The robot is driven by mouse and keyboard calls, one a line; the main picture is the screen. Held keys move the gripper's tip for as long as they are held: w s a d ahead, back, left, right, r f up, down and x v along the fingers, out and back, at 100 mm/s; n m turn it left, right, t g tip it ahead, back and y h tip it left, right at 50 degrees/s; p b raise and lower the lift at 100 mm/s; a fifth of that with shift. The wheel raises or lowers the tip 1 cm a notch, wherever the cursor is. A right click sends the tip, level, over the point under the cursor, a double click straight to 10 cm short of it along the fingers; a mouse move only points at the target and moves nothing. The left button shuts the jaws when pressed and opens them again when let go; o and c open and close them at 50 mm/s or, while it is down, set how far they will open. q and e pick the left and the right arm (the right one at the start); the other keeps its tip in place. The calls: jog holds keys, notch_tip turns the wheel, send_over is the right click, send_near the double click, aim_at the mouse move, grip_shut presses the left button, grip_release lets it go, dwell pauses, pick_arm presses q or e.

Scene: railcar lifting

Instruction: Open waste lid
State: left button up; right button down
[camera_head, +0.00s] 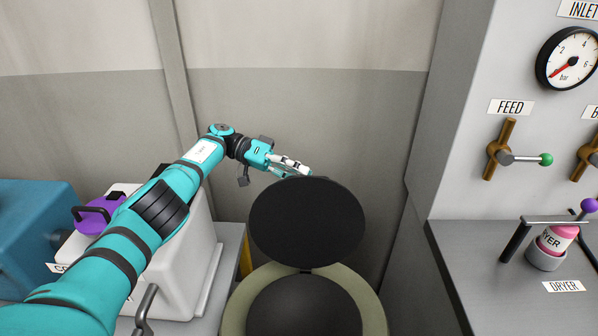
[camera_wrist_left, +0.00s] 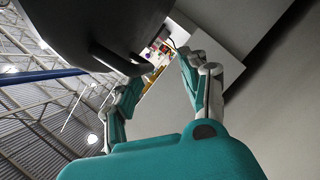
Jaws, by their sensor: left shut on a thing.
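The round black waste lid (camera_head: 308,222) stands raised and tilted up above the pale-rimmed waste bin (camera_head: 234,318), at the lower middle of the head view. My right gripper is not in view.
A grey wall panel with a FEED valve (camera_head: 499,150) and a gauge (camera_head: 568,58) is at right. A pink bottle (camera_head: 556,238) stands on the right counter.

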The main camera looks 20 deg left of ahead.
pick_arm(q)
notch_tip(320, 180, up, 10)
dwell(0.6)
